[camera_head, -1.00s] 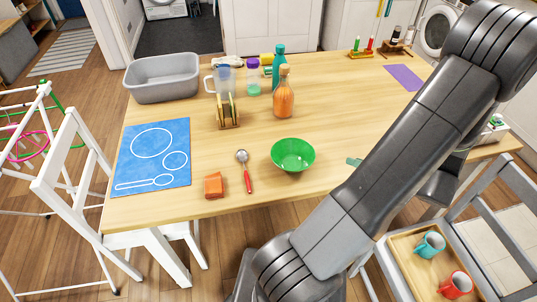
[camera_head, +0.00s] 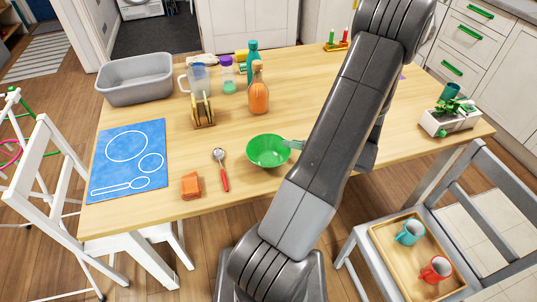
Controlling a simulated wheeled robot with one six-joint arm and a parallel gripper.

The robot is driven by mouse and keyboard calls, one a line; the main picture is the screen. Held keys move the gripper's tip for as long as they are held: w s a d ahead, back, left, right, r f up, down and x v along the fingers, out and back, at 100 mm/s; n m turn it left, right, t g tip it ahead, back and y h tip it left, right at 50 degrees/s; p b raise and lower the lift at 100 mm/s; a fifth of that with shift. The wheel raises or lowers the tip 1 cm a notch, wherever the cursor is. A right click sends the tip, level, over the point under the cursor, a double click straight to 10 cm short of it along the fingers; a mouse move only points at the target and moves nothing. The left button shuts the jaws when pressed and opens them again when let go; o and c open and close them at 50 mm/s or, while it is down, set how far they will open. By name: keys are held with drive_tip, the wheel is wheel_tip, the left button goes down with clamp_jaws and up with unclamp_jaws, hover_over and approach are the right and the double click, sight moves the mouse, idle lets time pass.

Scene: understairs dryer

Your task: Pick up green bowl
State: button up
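The green bowl (camera_head: 268,151) stands upright on the wooden table near its front edge, and no contents show in it. My arm crosses the view just right of the bowl and hides most of my gripper. A small grey-green piece, which looks like the tip of my gripper (camera_head: 293,144), shows at the bowl's right rim. I cannot tell whether it touches the rim, or whether the fingers are open or shut.
A spoon with a red handle (camera_head: 221,170) and an orange block (camera_head: 191,186) lie left of the bowl. A blue mat (camera_head: 128,160) lies farther left. A toast rack (camera_head: 203,113) and an orange bottle (camera_head: 258,90) stand behind. A chair (camera_head: 350,240) holding a wooden tray stands front right.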

sight(269, 155)
drive_tip(key=x, duration=0.4)
drive_tip(key=shift+w+a+f, duration=0.1)
drive_tip(key=shift+a+f, duration=0.05)
drive_tip(key=shift+f, duration=0.15)
drive_tip(key=shift+c, duration=0.3)
clamp_jaws()
drive_tip(key=shift+r, duration=0.1)
